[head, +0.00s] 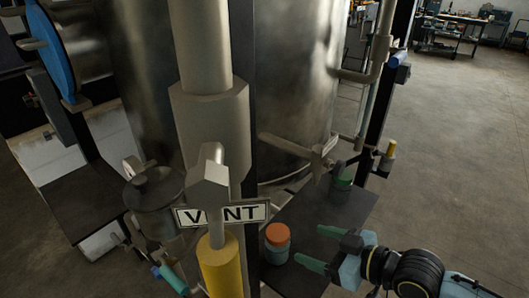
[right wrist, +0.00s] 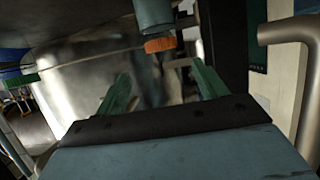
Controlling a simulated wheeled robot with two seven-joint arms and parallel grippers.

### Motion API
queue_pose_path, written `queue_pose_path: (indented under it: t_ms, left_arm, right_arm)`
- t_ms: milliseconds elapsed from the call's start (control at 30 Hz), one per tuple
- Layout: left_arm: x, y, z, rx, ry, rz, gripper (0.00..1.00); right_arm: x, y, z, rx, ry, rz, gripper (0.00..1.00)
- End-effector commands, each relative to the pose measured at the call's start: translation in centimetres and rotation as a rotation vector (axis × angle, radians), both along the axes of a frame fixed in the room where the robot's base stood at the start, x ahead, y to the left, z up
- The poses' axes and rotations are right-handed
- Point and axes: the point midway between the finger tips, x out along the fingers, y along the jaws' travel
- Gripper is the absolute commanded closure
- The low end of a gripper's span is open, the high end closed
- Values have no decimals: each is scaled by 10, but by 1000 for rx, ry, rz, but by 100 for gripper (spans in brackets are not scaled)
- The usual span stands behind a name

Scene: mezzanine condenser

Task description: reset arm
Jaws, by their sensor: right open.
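My right gripper (head: 312,246) comes in from the lower right in the head view. Its two green fingers are spread apart with nothing between them, above or beside a dark shelf (head: 352,207). A small jar with an orange top (head: 277,232) stands on the shelf, to the left of the fingertips and apart from them. In the right wrist view the open fingers (right wrist: 163,88) point toward a shiny metal surface, and an orange-ended teal-grey cylinder (right wrist: 160,44), likely the jar, shows beyond them. My left gripper is in neither view.
A large metal tank (head: 295,75) stands behind the shelf. A thick pipe with a VENT sign (head: 222,214) and a yellow handle (head: 220,266) stands left of the jar. A lever (head: 295,148) juts out above the shelf. Open floor (head: 460,170) lies to the right.

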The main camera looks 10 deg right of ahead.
Motion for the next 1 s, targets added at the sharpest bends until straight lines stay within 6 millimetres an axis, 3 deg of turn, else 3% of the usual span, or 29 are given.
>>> queue_pose_path:
  t_ms: [167,367,600,867,1000]
  left_arm:
    - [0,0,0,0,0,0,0]
    - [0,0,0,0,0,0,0]
    - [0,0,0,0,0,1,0]
    - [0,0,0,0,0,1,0]
    - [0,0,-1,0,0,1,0]
  right_arm:
    - [-10,8,-12,-29,49,-13,29]
    - [-49,16,-51,-162,256,-112,29]
    - [-102,0,-81,-300,534,-291,29]
    - [-159,-16,-93,-375,804,-460,29]
    - [-155,-17,-127,-394,834,-465,29]
